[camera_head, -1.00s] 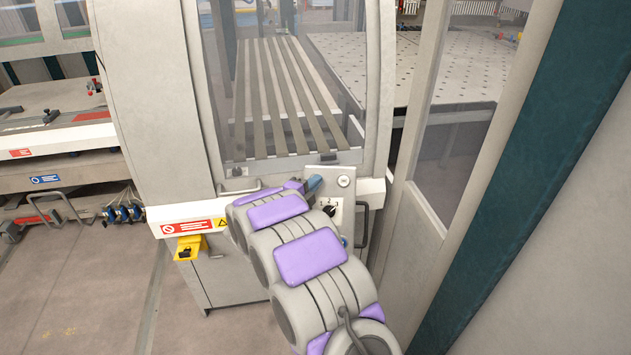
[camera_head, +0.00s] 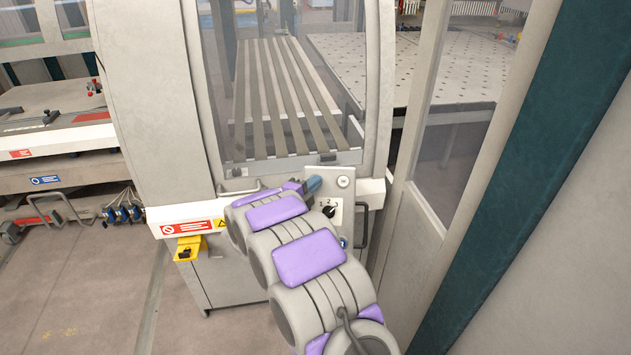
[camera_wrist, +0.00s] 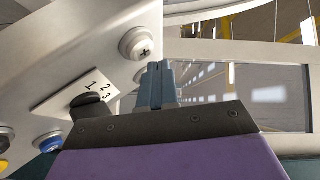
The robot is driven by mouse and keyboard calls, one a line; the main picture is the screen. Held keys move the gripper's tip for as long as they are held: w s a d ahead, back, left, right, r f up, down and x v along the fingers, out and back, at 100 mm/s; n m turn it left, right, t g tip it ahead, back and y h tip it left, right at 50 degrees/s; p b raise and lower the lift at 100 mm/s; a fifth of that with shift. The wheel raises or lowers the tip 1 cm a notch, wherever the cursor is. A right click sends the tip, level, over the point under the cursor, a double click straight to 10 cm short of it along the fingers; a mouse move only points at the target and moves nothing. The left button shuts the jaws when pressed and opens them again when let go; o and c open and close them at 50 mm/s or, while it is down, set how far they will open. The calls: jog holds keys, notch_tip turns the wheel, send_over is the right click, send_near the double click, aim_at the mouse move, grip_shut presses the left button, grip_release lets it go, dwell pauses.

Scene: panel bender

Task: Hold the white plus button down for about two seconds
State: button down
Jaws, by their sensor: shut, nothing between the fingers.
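The white plus button (camera_wrist: 142,51) shows in the wrist view as a round white knob with a dark plus, at the upper middle of the light control panel (camera_wrist: 95,45). In the head view the white button (camera_head: 343,182) is at the panel's upper right. My gripper (camera_wrist: 160,66) is shut and empty, with its blue-grey fingertips just right of and below the button in the wrist view. In the head view my gripper (camera_head: 314,184) is left of the button. A gap shows between them in the picture; I cannot tell the depth distance.
A black rotary selector (camera_wrist: 88,103) on a white plate numbered 1 2 3 is below the button. A blue button (camera_wrist: 49,141) and a yellow one sit lower left. A black handle (camera_head: 361,226) stands right of the panel. A glass-fronted machine frame rises behind.

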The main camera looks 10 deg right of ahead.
jog(key=shift+a, duration=0.2)
jog(key=shift+w+d+f, duration=0.1)
jog(key=shift+d, duration=0.05)
dwell(0.6)
jog(key=shift+w+d+f+b, duration=0.1)
jog(key=shift+w+b, duration=0.1)
jog(key=shift+b, duration=0.1)
jog(key=shift+w+f, duration=0.3)
dwell(0.8)
dwell(1.6)
jog(key=shift+s+r+b, duration=0.45)
jog(key=shift+s+r, duration=0.1)
jog(key=shift+s, duration=0.1)
jog(key=s+r, duration=0.1)
jog(key=s, duration=0.1)
jog(key=s+a+r, duration=0.1)
jog(key=r, duration=0.1)
jog(key=shift+s+a+b, duration=0.1)
jog(key=shift+s+b, duration=0.25)
jog(key=shift+s, duration=0.05)
